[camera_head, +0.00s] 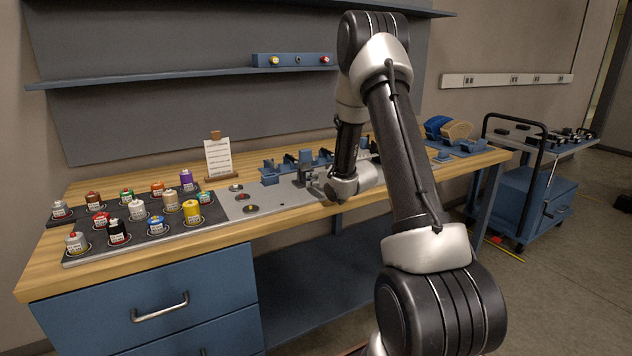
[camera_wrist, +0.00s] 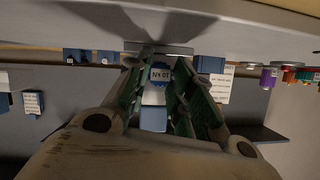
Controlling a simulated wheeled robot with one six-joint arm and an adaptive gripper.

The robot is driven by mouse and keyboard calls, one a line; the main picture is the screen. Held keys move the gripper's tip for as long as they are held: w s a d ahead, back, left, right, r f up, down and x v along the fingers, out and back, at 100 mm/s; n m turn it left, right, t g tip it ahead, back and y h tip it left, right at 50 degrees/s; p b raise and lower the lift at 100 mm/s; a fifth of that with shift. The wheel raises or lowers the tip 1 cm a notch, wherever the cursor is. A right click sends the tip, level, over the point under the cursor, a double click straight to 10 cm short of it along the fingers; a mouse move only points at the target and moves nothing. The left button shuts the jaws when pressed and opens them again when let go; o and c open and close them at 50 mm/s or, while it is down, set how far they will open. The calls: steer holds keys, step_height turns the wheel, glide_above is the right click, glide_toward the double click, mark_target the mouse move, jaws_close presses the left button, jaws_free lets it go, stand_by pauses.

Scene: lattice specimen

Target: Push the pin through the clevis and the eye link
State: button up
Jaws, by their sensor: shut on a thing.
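My gripper (camera_head: 318,183) is low over the metal plate on the bench, pointing left, beside a small dark upright fixture (camera_head: 304,168). The fixture may be the clevis, but it is too small to tell. In the wrist view, the green-lined fingers of my gripper (camera_wrist: 160,62) are drawn together at their tips, just below a grey metal piece (camera_wrist: 158,47). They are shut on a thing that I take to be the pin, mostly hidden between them. The eye link cannot be made out.
Several labelled jars stand on a dark tray (camera_head: 226,215) at the left. Blue fixtures (camera_head: 270,172) stand behind my gripper, and a paper card (camera_head: 218,158) stands behind the plate. A cart (camera_head: 545,195) stands at the right.

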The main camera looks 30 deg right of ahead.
steer(key=o, duration=1.5)
steer(key=shift+v, duration=2.45)
steer(key=shift+s, duration=0.1)
steer(key=v, duration=1.1)
steer(key=shift+s+r, duration=0.15)
steer(key=shift+s, duration=0.2)
